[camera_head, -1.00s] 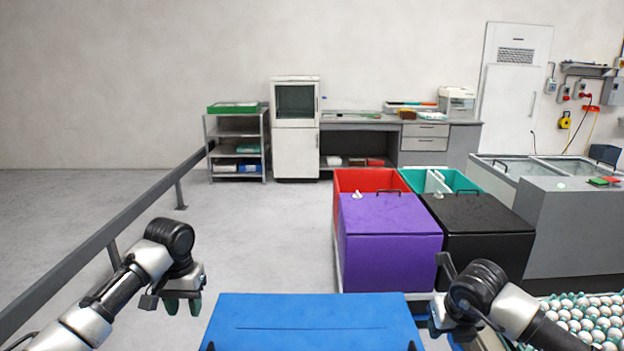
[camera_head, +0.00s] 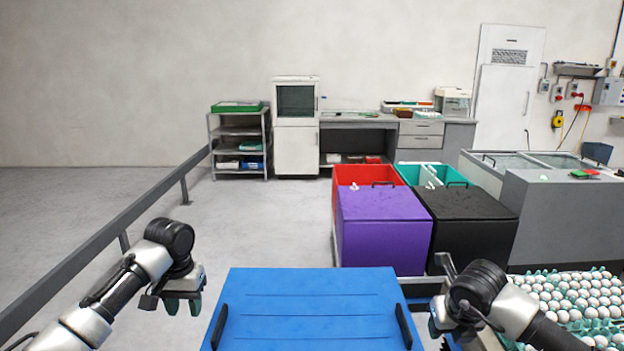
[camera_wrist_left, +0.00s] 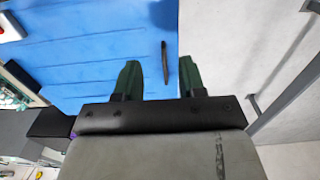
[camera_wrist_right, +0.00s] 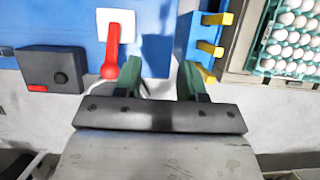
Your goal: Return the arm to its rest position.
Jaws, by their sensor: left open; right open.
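My left gripper (camera_head: 183,304) hangs at the lower left of the head view, fingers down, left of the blue panel. In the left wrist view its two green fingertips (camera_wrist_left: 160,78) are apart with nothing between them. My right gripper (camera_head: 440,322) is at the lower right of the head view, partly hidden by its own arm. In the right wrist view its green fingertips (camera_wrist_right: 162,75) are apart and empty. Both arms are bent, one on each side of the blue panel.
A blue panel (camera_head: 310,315) with black handles lies between the arms. Egg trays (camera_head: 570,300) full of white eggs are at the right. Purple (camera_head: 383,225), black (camera_head: 468,230) and red (camera_head: 345,175) bins stand ahead. A grey rail (camera_head: 90,262) runs along the left. The floor between is clear.

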